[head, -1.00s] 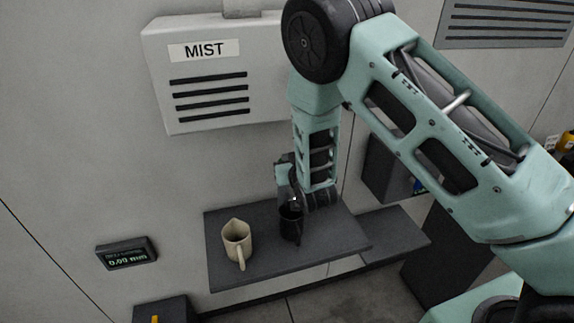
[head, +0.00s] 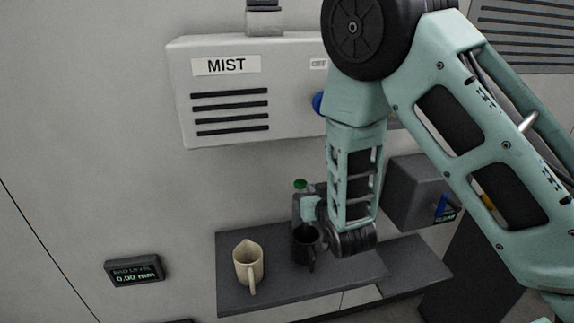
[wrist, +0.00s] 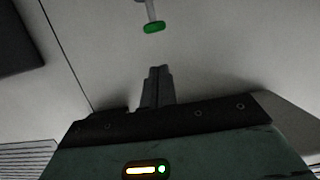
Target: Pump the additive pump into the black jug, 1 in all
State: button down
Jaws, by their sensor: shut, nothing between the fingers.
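The black jug (head: 304,248) stands upright on the dark shelf, to the right of the beige jug (head: 248,263). A green-topped part (head: 300,185), perhaps the additive pump, shows just above and behind my gripper in the head view. The wrist view shows a green tip on a grey stem (wrist: 154,27), beyond my fingers and apart from them. My gripper (wrist: 158,72) is shut and empty, its fingers together. In the head view my wrist hangs over the right side of the black jug; my fingertips are hard to make out there, and part of the pump is hidden.
The dark shelf (head: 240,298) has bare room at its front. A white MIST box (head: 228,125) is on the wall above, with a blue knob (head: 318,103). A dark box with a blue lever (head: 415,190) is at the right. A display (head: 134,271) reads 0.00 mm.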

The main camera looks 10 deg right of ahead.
jog(key=shift+a, duration=0.1)
jog(key=s+a+r+n+g+y+b, duration=0.1)
jog(key=s+a+r+n+g+y, duration=0.2)
jog(key=s+a+g, duration=0.8)
jog(key=s+d+r+n+g+h, duration=0.1)
jog(key=s+d+r+n+g, duration=0.1)
jog(key=s, duration=0.9)
jog(key=s+d+r+n+g+h, duration=0.1)
jog(key=s+d+r+n+g, duration=0.1)
jog(key=s, duration=0.9)
jog(key=shift+s+d+n+b, duration=0.3)
jog(key=shift+d+n+b, duration=0.1)
jog(key=shift+d, duration=0.1)
